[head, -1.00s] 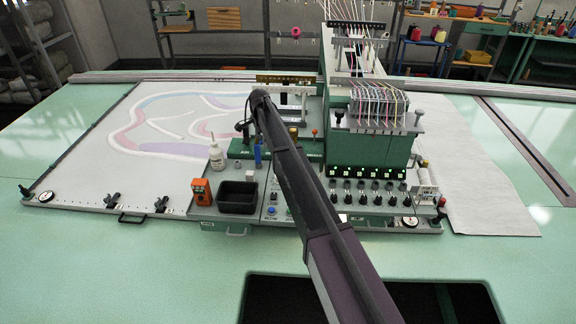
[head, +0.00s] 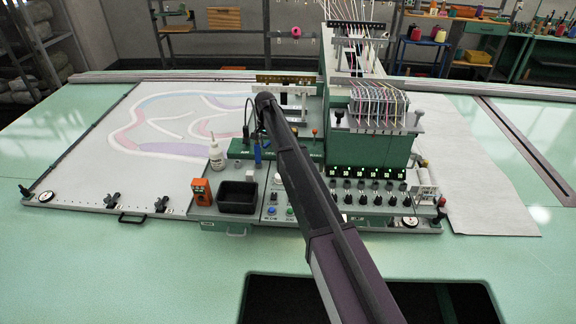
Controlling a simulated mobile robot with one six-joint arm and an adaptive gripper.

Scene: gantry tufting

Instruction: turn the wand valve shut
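The tufting head, a green machine block (head: 372,155), stands on the gantry carriage. A small blue part (head: 257,154) stands upright on the green ledge left of my arm; I cannot tell whether it belongs to the wand valve. Thin dark parts (head: 248,125) show at the far end of my arm, just above and left of the blue part. My gripper's fingers cannot be made out there, so whether it is open or touching anything is unclear. My arm crosses in front of the ledge and hides part of it. The valve's position cannot be read.
A white bottle (head: 216,153), an orange box (head: 201,191) and a black bin (head: 238,196) sit left of my arm. Several black knobs (head: 364,199) line the panel on the right. A patterned cloth (head: 110,150) lies left. A dark opening (head: 300,300) is in front.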

